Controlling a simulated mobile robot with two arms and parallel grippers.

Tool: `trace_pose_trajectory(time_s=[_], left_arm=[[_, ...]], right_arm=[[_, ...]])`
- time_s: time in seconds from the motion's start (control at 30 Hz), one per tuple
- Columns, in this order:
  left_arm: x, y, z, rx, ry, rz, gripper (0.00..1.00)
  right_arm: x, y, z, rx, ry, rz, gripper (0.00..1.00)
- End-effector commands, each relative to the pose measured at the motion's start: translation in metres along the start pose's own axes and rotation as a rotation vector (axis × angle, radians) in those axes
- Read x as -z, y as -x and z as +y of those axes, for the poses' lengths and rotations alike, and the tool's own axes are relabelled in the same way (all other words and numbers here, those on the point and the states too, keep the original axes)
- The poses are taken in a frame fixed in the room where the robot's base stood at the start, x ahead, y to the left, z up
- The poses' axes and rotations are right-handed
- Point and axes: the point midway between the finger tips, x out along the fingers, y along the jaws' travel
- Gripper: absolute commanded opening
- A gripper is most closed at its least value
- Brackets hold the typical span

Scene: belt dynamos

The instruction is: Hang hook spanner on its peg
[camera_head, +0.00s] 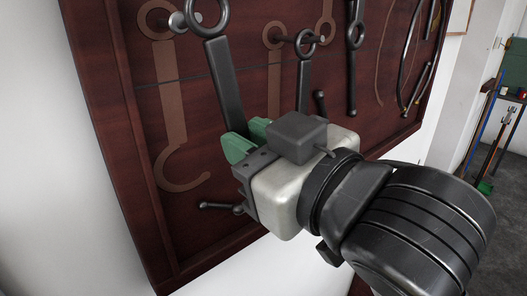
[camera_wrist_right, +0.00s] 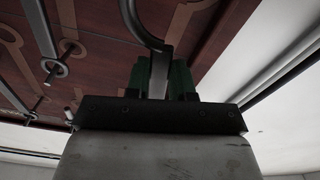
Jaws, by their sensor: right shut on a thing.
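The hook spanner (camera_head: 227,88) is a dark metal bar with a ring (camera_head: 208,15) at its upper end. My right gripper (camera_head: 247,140) has green fingers shut on its lower shaft; they also show in the wrist view (camera_wrist_right: 160,80), where a curved dark part of the spanner (camera_wrist_right: 140,25) rises from them. The hook end is hidden in the head view. A peg (camera_head: 178,21) with a rounded light tip stands at the upper left of the board, just left of the ring. I cannot tell if they touch. A painted hook-shaped outline (camera_head: 172,112) lies below that peg. My left gripper is out of view.
The dark red board (camera_head: 120,130) fills the upper left. Another ring-ended tool (camera_head: 304,72) hangs close to the right of the held spanner, and a further one (camera_head: 354,65) beyond it. A short knobbed peg (camera_head: 216,206) sticks out low on the board. A cluttered floor lies far right.

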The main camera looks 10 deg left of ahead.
Motion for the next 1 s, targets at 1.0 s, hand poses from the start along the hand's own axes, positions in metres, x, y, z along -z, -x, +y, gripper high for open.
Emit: trace_pose_trajectory(time_s=[1.0], left_arm=[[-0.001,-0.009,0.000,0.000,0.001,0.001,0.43]], right_arm=[[-0.008,-0.043,-0.002,-0.001,0.001,0.003,0.00]])
